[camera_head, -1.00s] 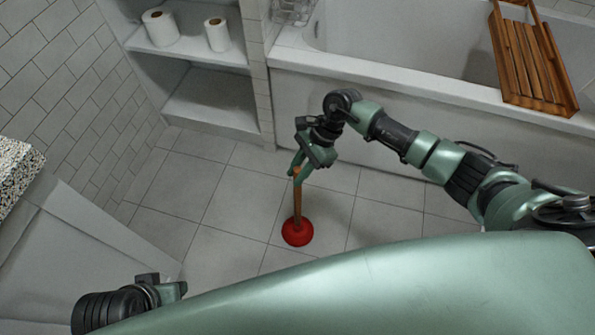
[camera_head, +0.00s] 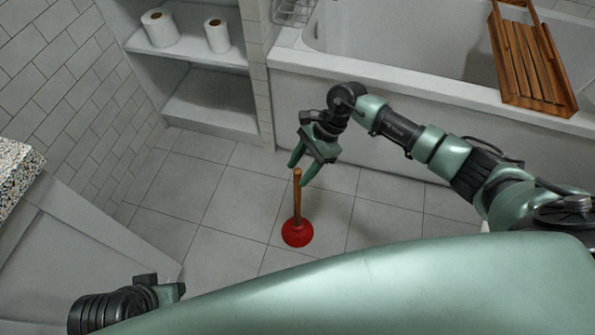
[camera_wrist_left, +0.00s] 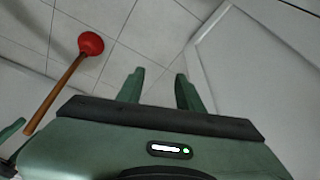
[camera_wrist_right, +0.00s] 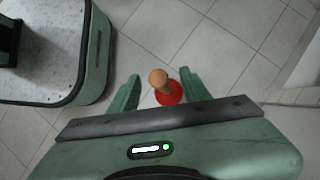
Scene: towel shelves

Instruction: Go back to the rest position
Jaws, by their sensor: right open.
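A plunger with a red rubber cup (camera_head: 297,232) and a wooden handle (camera_head: 297,195) stands upright on the tiled floor. My right gripper (camera_head: 302,172) is open just above the top of the handle. In the right wrist view the handle's round top (camera_wrist_right: 158,78) shows between and beyond the open fingers (camera_wrist_right: 158,92), with the red cup (camera_wrist_right: 170,94) below it. In the left wrist view the plunger's red cup (camera_wrist_left: 91,43) is at the upper left. My left gripper (camera_wrist_left: 160,78) has its fingers apart with nothing between them.
A bathtub (camera_head: 400,75) with a wooden rack (camera_head: 530,70) on its rim stands behind my right arm. Shelves with two paper rolls (camera_head: 160,28) are at the back left. A speckled counter (camera_head: 15,175) is at the left edge. The floor around the plunger is clear.

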